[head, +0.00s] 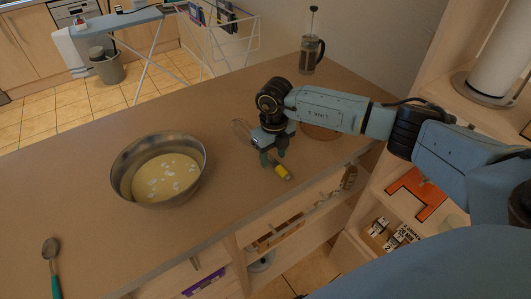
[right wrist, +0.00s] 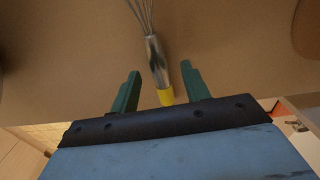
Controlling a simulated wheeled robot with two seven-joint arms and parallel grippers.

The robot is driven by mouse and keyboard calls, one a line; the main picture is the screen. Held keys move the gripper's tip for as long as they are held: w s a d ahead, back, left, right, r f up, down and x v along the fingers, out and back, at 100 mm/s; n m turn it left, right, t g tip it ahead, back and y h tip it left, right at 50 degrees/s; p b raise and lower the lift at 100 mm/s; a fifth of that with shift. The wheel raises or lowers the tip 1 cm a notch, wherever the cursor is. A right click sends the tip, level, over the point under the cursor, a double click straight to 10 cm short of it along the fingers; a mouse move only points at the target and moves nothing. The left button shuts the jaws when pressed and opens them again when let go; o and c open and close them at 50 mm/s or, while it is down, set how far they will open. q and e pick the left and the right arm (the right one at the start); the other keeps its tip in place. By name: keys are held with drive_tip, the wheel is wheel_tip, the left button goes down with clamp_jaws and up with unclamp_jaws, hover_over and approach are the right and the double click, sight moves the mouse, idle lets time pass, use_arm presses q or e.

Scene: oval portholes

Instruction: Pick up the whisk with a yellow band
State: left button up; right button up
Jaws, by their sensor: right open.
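The whisk with a yellow band (head: 283,173) lies on the brown counter (head: 215,100), its wire loops pointing to the back left and partly hidden by my right gripper. In the right wrist view its metal handle (right wrist: 156,60) and yellow band (right wrist: 166,96) lie between the two green fingers. My right gripper (head: 271,157) is open above the whisk handle, with a finger on either side of it in the picture. I cannot tell how far above the counter the fingertips are. My left gripper is not in view.
A metal bowl (head: 124,180) with yellow batter stands left of the whisk. A spoon with a teal handle (head: 55,278) lies at the front left. A French press (head: 310,55) stands at the back. Open shelves lie below the counter's front edge.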

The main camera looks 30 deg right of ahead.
drive_tip(key=shift+f, duration=0.75)
clamp_jaws()
drive_tip(key=shift+r, duration=0.2)
wheel_tip(320, 180, up, 10)
